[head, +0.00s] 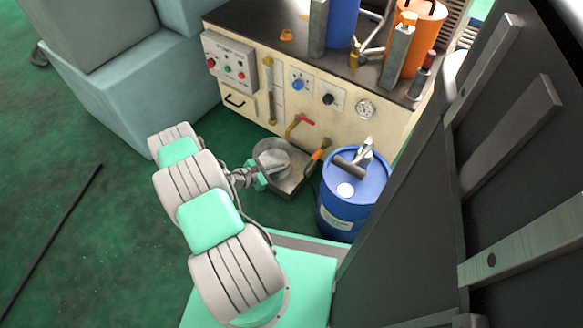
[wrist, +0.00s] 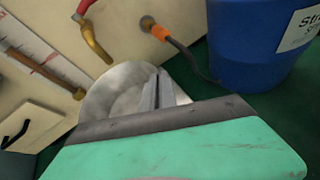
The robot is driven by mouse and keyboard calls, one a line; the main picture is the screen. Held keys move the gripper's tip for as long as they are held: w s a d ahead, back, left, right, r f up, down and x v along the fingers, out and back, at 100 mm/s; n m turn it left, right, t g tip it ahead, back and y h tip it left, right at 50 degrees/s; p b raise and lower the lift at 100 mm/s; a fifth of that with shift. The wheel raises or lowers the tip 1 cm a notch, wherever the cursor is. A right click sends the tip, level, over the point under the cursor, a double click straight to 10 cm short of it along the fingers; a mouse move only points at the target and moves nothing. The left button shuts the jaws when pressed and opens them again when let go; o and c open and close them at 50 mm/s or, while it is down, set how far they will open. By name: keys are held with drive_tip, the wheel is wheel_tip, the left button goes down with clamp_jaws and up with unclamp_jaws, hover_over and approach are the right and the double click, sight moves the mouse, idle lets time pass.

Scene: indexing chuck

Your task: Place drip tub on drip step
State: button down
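The drip tub (head: 268,149) is a round, open grey metal tub in front of the cream machine, below the red-handled tap. It also shows in the wrist view (wrist: 110,90). The drip step (head: 293,184) is a low grey metal block on the floor, just under and right of the tub. The tub overlaps the step in the head view; I cannot tell whether they touch. My gripper (head: 262,176) is at the tub's near side. In the wrist view its fingers (wrist: 158,92) are close together at the tub's wall and look shut on it. The palm hides the tub's near part.
A blue drum (head: 340,215) stands close to the right of the step, with tools on its lid. The red-handled tap (head: 300,122) and an orange hose fitting (head: 320,149) stick out above the step. A dark panel (head: 430,200) fills the right.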

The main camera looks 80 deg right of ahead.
drive_tip(key=b+x, duration=0.3)
drive_tip(key=x, duration=0.3)
drive_tip(key=shift+d+f, duration=0.2)
drive_tip(key=shift+f, duration=0.2)
drive_tip(key=shift+s, duration=0.1)
drive_tip(key=shift+f, duration=0.15)
drive_tip(key=c, duration=1.7)
unclamp_jaws()
